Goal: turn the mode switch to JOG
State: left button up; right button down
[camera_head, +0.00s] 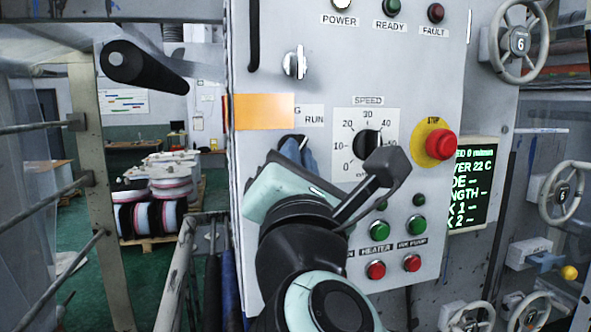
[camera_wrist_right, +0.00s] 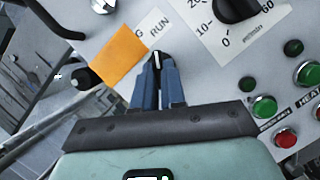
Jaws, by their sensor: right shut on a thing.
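The mode switch (camera_wrist_right: 157,58) is a black knob with a pale pointer mark, below the RUN label (camera_wrist_right: 160,28) on the grey control panel. An orange note (camera_wrist_right: 119,54) covers part of the label left of RUN, leaving only a letter G. In the head view the orange note (camera_head: 264,111) also hides part of that label. My right gripper (camera_head: 300,148) is in front of the panel, its blue fingers shut on the switch. In the wrist view the fingers (camera_wrist_right: 157,72) stand on both sides of the knob, which points roughly toward RUN. My left gripper is out of view.
The speed dial (camera_head: 367,144) and the red stop button (camera_head: 441,145) are close to the right. Green and red push buttons (camera_head: 376,269) sit below, near my right wrist. A key switch (camera_head: 295,63) is above; a black handle (camera_head: 142,68) juts out at left.

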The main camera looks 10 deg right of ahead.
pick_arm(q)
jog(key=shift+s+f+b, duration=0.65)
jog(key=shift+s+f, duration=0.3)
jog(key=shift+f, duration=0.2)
pick_arm(e)
jog(key=shift+s+d+r+n+t+y, duration=0.15)
jog(key=shift+n+y, duration=0.6)
jog(key=shift+n, duration=0.8)
jog(key=shift+w+d+n+t+y, duration=0.1)
jog(key=shift+n+t+y, duration=0.15)
jog(key=shift+n+y, duration=0.9)
jog(key=shift+s+d+r+n+t+y, duration=0.15)
jog(key=shift+n+y, duration=0.25)
jog(key=shift+n, duration=1.5)
jog(key=c, duration=1.2)
grip_release()
jog(key=shift+w+f, duration=0.15)
jog(key=shift+w+a+f, duration=0.1)
jog(key=shift+w, duration=0.05)
pick_arm(q)
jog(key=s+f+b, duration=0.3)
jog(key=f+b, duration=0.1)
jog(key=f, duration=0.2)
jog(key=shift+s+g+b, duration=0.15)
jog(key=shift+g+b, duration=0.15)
jog(key=shift+b, duration=0.1)
pick_arm(e)
jog(key=v, duration=1.3)
